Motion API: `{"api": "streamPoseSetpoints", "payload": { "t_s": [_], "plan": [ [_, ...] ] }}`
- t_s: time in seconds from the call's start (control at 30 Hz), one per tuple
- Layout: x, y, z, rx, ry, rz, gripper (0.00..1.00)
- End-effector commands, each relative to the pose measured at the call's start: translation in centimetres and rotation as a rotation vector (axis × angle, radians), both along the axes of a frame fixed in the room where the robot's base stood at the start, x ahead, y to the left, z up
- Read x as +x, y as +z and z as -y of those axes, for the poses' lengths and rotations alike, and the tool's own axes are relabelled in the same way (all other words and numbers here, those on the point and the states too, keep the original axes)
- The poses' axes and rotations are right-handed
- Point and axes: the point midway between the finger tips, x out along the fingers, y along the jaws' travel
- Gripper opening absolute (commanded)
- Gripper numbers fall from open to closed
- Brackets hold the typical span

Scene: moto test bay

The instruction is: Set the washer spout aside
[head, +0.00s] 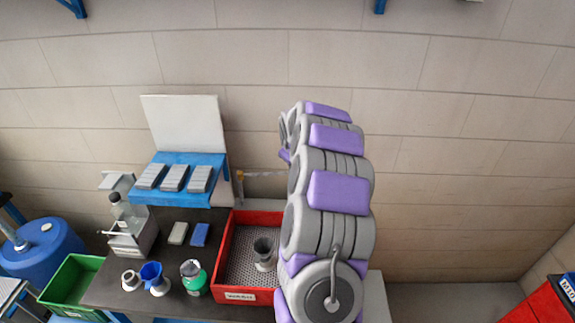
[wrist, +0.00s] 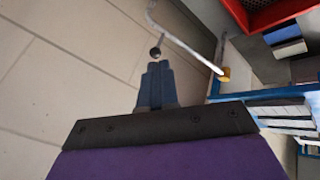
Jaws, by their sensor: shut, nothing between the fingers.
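The washer spout (head: 262,174) is a thin pale pipe at the back of the red washer tray (head: 222,255). It runs right from a yellow fitting (head: 240,176) and passes behind my arm. In the wrist view the spout (wrist: 185,45) slants down to its yellow fitting (wrist: 224,74), with a bend at the upper end. A dark ball (wrist: 155,53) shows just beyond my fingertips; I cannot tell whether they touch. My gripper (wrist: 157,68) is shut and empty, left of the spout in that view. In the head view my arm mostly hides it.
A grey cup (head: 264,252) stands in the tray. A blue shelf (head: 180,195) with several grey blocks is left of the spout. Bottles, a blue funnel (head: 152,273) and a green bin (head: 70,285) are further left. The wall rises behind.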

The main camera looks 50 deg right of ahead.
Motion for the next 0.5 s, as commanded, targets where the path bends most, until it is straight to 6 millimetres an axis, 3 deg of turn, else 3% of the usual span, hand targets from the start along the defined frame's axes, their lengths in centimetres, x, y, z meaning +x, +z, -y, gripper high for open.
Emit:
{"api": "streamPoseSetpoints", "payload": {
  "t_s": [0.2,0.5],
  "plan": [
    [-1.0,2.1,-1.0,-0.006,0.0,0.002,0.0],
    [-1.3,2.5,-1.5,-0.007,0.001,-0.001,0.0]
  ]
}}
